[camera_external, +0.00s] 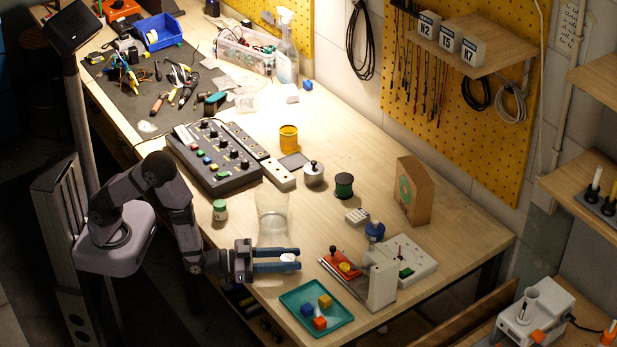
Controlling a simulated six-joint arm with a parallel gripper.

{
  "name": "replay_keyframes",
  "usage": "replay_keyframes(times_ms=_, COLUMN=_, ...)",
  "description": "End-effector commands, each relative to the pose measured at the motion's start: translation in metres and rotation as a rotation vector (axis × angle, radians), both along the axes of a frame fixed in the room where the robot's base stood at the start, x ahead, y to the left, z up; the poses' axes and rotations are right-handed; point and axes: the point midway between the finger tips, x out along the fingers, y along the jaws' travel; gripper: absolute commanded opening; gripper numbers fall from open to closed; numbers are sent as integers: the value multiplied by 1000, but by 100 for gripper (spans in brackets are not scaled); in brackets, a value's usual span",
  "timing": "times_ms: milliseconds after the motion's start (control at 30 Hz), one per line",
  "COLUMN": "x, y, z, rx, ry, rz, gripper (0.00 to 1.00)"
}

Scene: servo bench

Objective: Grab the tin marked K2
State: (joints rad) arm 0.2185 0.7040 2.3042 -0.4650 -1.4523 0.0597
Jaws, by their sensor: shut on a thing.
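Three grey-white tins stand in a row on the wall shelf at the upper right. The left tin (428,25) has a mark that reads like N2 or K2; it is too small to be sure. The middle tin (450,38) reads T5 and the right tin (473,51) reads K7. My gripper (292,260) is low over the front edge of the bench, far from the shelf. Its blue fingers are shut on a small pale thing (287,257), mostly hidden between them.
A teal tray (317,309) with small cubes lies in front. A control panel (216,155), cardboard box (413,191) and white device (403,260) occupy the bench.

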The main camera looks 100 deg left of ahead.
Motion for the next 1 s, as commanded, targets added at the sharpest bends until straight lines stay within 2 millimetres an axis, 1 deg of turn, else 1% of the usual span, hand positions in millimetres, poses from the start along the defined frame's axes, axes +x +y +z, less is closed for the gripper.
replay_keyframes(times_ms=267, x=0, y=0, z=23, rx=-2, ry=-4, rz=0, gripper=10)
replay_keyframes(times_ms=533, x=0, y=0, z=63, rx=-2, ry=-6, rz=0, gripper=10)
replay_keyframes(times_ms=700, x=0, y=0, z=82, rx=-1, ry=-3, rz=0, gripper=10)
replay_keyframes(times_ms=867, x=0, y=0, z=93, rx=0, ry=-2, rz=1, gripper=10)
replay_keyframes(times_ms=1000, x=0, y=0, z=96, rx=0, ry=1, rz=0, gripper=10)
